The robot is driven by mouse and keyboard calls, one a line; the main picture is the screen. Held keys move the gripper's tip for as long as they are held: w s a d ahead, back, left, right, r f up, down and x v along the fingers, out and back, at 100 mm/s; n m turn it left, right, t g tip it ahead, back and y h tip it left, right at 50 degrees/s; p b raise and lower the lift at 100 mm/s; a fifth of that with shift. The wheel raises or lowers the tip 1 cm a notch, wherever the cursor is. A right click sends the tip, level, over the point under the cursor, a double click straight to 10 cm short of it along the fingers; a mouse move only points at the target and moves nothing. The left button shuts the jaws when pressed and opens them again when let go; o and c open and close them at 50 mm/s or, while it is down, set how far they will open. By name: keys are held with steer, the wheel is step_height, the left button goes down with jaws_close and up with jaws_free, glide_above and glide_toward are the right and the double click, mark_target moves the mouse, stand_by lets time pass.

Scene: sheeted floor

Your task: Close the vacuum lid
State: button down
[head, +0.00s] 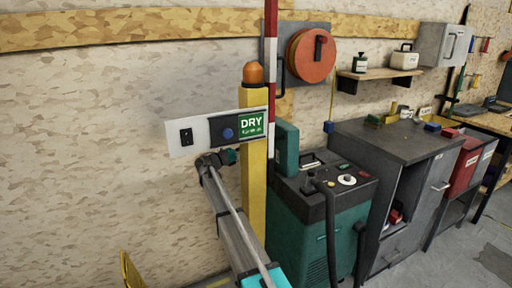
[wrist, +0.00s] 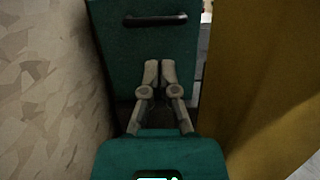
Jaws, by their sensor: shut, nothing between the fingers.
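The vacuum (head: 318,225) is a teal cabinet with a dark top panel on the floor, right of a yellow post. Its teal lid (head: 287,148) stands upright, open, at the back left of the top. In the wrist view a teal panel (wrist: 120,62) with a dark bar handle (wrist: 155,20) faces me, apparently the lid. My gripper (wrist: 159,64) is shut and empty, its fingertips in front of that panel below the handle. I cannot tell whether they touch it. In the head view my gripper (head: 228,157) is left of the post, its fingertips partly hidden.
The yellow post (head: 253,185) with an orange lamp stands close beside my arm and also fills the right of the wrist view (wrist: 265,70). A DRY sign panel (head: 225,130) is just above my gripper. The wall is at left; a grey cabinet (head: 395,142) is right of the vacuum.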

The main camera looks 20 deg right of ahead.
steer(key=shift+b+v, duration=0.4)
steer(key=shift+v, duration=1.75)
steer(key=c, duration=1.4)
jaws_free()
